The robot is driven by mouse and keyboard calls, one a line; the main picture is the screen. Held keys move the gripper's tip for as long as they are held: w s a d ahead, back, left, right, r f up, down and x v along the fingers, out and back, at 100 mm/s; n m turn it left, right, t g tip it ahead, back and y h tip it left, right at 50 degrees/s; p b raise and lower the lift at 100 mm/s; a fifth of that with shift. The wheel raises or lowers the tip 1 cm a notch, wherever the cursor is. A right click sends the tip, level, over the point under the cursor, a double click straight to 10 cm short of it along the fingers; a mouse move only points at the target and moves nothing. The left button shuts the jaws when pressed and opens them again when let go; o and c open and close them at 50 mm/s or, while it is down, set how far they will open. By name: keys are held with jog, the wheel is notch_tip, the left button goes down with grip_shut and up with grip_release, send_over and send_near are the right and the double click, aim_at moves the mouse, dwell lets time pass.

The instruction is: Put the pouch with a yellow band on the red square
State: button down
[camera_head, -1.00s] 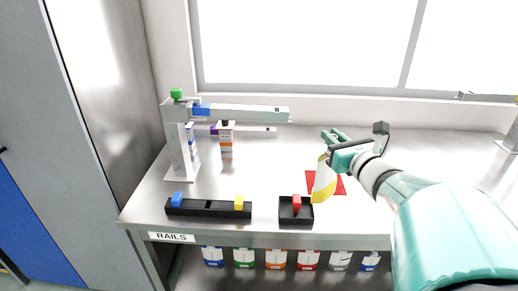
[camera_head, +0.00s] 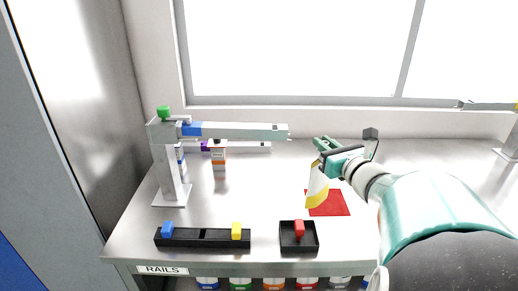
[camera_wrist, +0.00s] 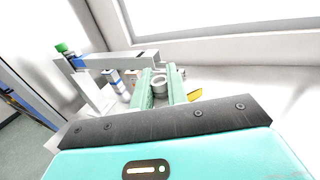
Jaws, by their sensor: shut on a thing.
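The pouch with a yellow band (camera_head: 317,186) is white with a yellow lower part and hangs tilted from my gripper (camera_head: 322,148). My gripper is shut on its upper end. In the head view the pouch overlaps the left edge of the red square (camera_head: 333,203), which lies flat on the bench. I cannot tell whether the pouch touches the square.
A rail stand (camera_head: 168,170) with a green knob and long arm (camera_head: 240,131) stands left. A black rail (camera_head: 203,238) with blue and yellow blocks and a black tray (camera_head: 298,246) with a red block lie in front.

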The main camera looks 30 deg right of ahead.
jog(key=w+d+f, duration=0.4)
jog(key=d+f, duration=0.6)
jog(key=f, duration=0.1)
jog(key=shift+d+f, duration=0.2)
jog(key=shift+f, duration=0.2)
jog(key=shift+w+f, duration=0.1)
jog(key=c, duration=1.4)
grip_release()
